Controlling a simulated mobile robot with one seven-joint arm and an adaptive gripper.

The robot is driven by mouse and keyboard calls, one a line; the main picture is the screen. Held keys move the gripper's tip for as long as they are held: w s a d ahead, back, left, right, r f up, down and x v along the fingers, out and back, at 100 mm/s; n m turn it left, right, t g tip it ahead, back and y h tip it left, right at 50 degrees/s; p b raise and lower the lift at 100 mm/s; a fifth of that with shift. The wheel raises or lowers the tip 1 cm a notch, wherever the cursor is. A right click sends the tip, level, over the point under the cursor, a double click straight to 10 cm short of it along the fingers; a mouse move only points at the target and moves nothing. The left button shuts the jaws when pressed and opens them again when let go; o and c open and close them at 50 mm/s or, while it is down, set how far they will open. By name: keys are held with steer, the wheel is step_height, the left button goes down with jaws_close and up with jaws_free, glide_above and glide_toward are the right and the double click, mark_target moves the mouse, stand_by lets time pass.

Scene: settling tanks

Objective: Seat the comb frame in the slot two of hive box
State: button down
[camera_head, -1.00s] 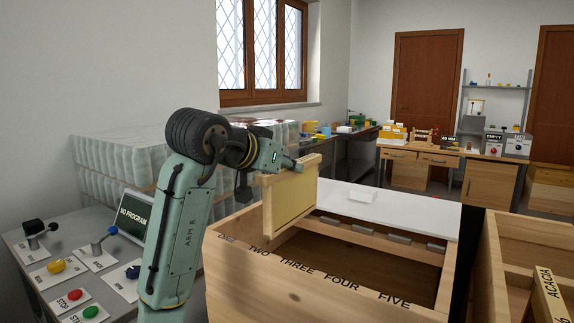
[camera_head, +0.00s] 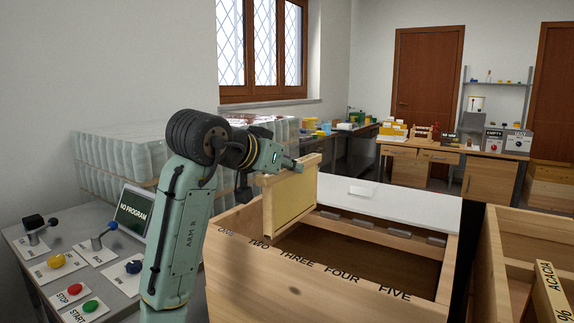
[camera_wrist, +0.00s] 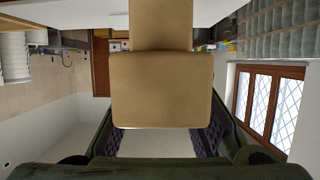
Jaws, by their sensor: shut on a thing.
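The comb frame (camera_head: 289,199) is wooden with a pale yellow panel and hangs upright in my gripper (camera_head: 296,165). My gripper is shut on the frame's top. In the wrist view the frame's wooden top (camera_wrist: 162,90) fills the middle between my fingers (camera_wrist: 160,140). The hive box (camera_head: 290,278) is an open wooden box with the labels ONE to FIVE along its near edge. The frame stands over the box's left part, near the label TWO (camera_head: 259,243). Its lower edge reaches about the box opening; whether it touches the slot I cannot tell.
A white board (camera_head: 400,210) covers the back of the box. Another wooden box (camera_head: 505,270) stands at the right. At the left is a control bench with levers, buttons and a screen (camera_head: 132,214). Wrapped jars (camera_head: 110,165) are stacked behind my arm.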

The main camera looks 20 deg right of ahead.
mark_target(286, 227)
steer(key=shift+f+b, duration=4.2)
steer(key=shift+f, duration=2.7)
steer(key=c, duration=1.6)
jaws_free()
steer(key=shift+o, duration=1.4)
steer(key=shift+f, duration=0.15)
steer(key=shift+a, duration=0.1)
steer(key=v, duration=1.2)
